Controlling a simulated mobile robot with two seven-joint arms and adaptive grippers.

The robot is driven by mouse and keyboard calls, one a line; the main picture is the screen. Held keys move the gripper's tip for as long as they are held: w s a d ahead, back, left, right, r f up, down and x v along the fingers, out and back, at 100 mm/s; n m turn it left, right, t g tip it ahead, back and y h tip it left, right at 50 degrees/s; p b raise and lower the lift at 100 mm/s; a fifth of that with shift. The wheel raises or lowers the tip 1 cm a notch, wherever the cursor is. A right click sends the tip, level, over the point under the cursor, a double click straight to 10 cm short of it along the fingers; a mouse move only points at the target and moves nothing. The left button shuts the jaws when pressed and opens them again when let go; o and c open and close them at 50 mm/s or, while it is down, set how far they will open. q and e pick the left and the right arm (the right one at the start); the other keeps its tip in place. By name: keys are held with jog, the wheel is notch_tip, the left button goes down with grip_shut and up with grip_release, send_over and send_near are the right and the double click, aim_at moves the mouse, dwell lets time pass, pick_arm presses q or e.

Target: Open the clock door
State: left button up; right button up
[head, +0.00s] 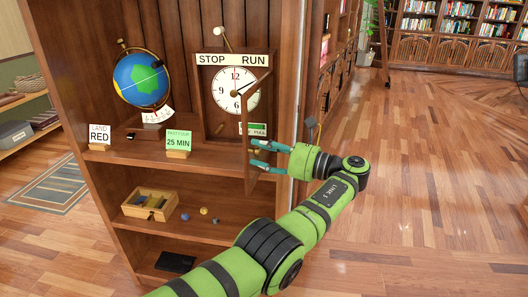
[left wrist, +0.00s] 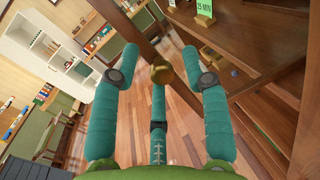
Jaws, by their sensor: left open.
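The clock (head: 234,90) stands on the shelf, with a white dial and a STOP RUN sign on top. Its narrow wooden door (head: 249,165) stands swung out toward me, with its hinge side at the right of the case. My left gripper (head: 253,153) is at the door's free edge, fingers apart. In the left wrist view, a round brass knob (left wrist: 161,73) lies between the spread fingers of this gripper (left wrist: 159,62). I cannot tell whether any finger touches it. My right gripper is not in view.
A small wooden box (head: 150,204) and several little balls lie on the shelf below.

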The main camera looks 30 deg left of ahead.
pick_arm(q)
notch_tip(320, 180, up, 10)
dwell(0.4)
dwell(0.4)
